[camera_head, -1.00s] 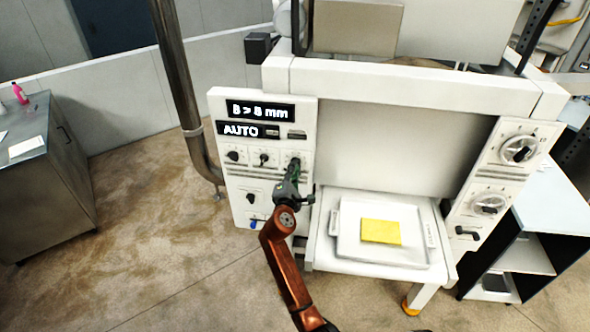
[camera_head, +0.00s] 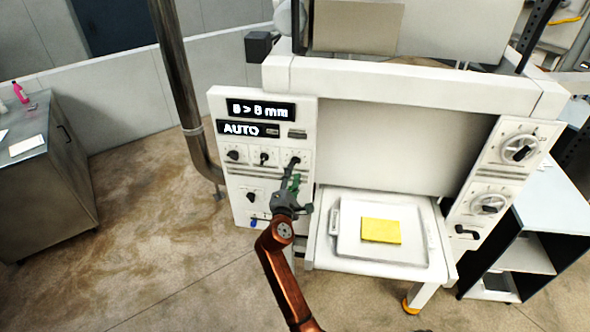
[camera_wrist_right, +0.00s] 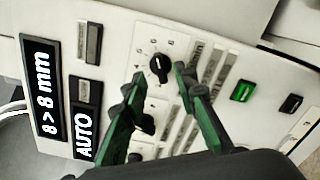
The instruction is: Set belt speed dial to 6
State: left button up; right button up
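The left panel (camera_head: 270,205) of the machine carries a row of small black dials. The right-most dial (camera_head: 294,161) is just beyond my right gripper (camera_head: 294,182). I cannot read which dial is labelled belt speed. My left gripper is not in view.
Two other small dials (camera_head: 233,155) (camera_head: 264,158) sit left of it, under the thickness display (camera_head: 261,110) and AUTO display (camera_head: 248,130). Two larger dials (camera_head: 519,150) (camera_head: 489,204) are on the right panel. A yellow slab (camera_head: 381,231) lies on the white tray (camera_head: 347,248).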

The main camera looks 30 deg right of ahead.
jog(key=shift+v, duration=1.75)
